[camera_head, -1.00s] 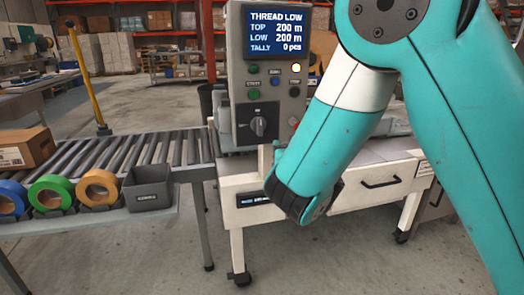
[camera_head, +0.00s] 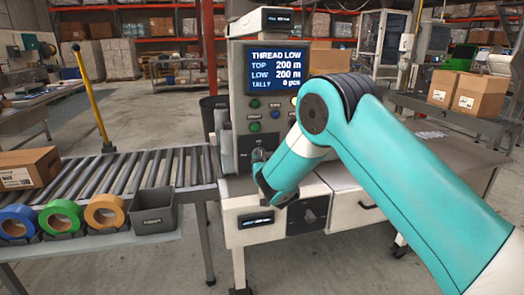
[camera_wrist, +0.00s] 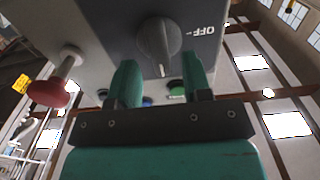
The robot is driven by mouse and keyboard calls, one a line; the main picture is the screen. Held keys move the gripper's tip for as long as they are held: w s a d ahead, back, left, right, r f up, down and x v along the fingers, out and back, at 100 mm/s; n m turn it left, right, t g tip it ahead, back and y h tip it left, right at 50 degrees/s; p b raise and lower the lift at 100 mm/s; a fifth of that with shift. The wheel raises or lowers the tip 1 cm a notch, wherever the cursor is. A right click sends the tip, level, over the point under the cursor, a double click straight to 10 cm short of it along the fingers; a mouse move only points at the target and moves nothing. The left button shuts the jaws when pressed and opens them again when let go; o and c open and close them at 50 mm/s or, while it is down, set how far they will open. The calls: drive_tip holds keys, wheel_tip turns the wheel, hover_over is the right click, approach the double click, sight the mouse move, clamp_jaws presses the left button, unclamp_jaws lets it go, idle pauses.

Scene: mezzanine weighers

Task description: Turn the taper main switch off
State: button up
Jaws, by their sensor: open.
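The taper main switch is a dark grey rotary knob (camera_wrist: 160,42) on the grey panel in the wrist view. Its pale pointer mark points down in that picture, and the white OFF label (camera_wrist: 206,31) lies to its right. My gripper (camera_wrist: 163,72) is open, its two teal fingers apart, with the knob ahead of the gap between them. I see no contact. In the head view my wrist and gripper are in front of the lower part of the control box (camera_head: 237,90), and the knob is mostly hidden.
The box's screen (camera_head: 276,68) reads THREAD LOW. Green buttons show on the panel, and a red mushroom button (camera_wrist: 50,92) stands out at the left in the wrist view. A roller conveyor (camera_head: 135,165), tape rolls (camera_head: 105,212) and a dark bin (camera_head: 150,222) are at left.

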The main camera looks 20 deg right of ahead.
drive_tip(key=shift+w, duration=0.85)
drive_tip(key=shift+c, duration=0.4)
clamp_jaws()
